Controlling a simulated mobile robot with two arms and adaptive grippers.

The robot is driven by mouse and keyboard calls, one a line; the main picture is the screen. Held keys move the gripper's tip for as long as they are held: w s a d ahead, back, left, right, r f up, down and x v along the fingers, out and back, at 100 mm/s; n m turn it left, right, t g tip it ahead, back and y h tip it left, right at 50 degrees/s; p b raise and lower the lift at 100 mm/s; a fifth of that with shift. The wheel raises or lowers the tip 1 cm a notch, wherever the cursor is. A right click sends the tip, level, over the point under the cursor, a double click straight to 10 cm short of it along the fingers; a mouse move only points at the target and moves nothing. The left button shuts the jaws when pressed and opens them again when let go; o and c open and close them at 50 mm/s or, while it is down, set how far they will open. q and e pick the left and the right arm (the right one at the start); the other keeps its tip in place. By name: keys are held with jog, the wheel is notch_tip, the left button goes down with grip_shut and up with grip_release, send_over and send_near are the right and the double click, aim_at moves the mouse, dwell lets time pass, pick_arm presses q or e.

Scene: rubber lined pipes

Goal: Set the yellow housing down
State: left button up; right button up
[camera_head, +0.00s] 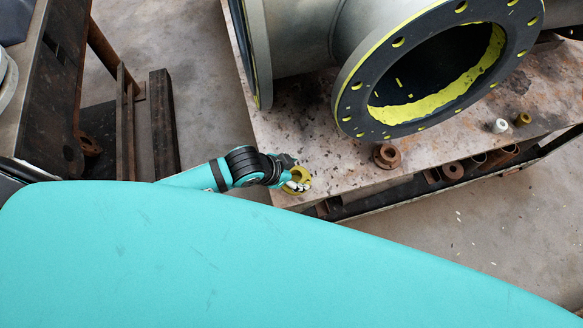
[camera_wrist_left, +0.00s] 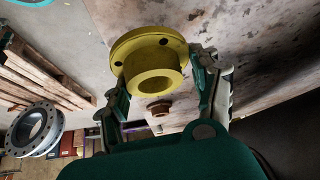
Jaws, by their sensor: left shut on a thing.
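The yellow housing (camera_head: 304,174) is a flanged ring with a short round collar, at the front left edge of the table (camera_head: 345,180). In the left wrist view the housing (camera_wrist_left: 151,83) sits between the two fingers, with its flange and open bore showing. My left gripper (camera_head: 291,182) is shut on it, and its fingers also show in the left wrist view (camera_wrist_left: 165,85). The housing is over or at the tabletop; I cannot tell whether it touches. My right gripper is not in view.
A large grey pipe with a black, yellow-lined flange (camera_head: 352,95) stands behind on the table. A rusty flanged part (camera_head: 387,156) stands right of the housing. A white piece (camera_head: 500,126) and a brass piece (camera_head: 522,119) stand farther right. Bare tabletop lies between.

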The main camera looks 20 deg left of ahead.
aim_at(292, 171)
pick_arm(q)
jog(key=shift+w+a, duration=0.3)
jog(key=shift+w, duration=0.35)
jog(key=shift+w+a, duration=0.35)
jog(key=shift+w, duration=0.1)
notch_tip(292, 171, down, 4)
jog(key=shift+r, duration=0.15)
grip_shut()
jog(key=o, duration=1.7)
grip_release()
jog(key=p+v, duration=0.1)
jog(key=v, duration=1.1)
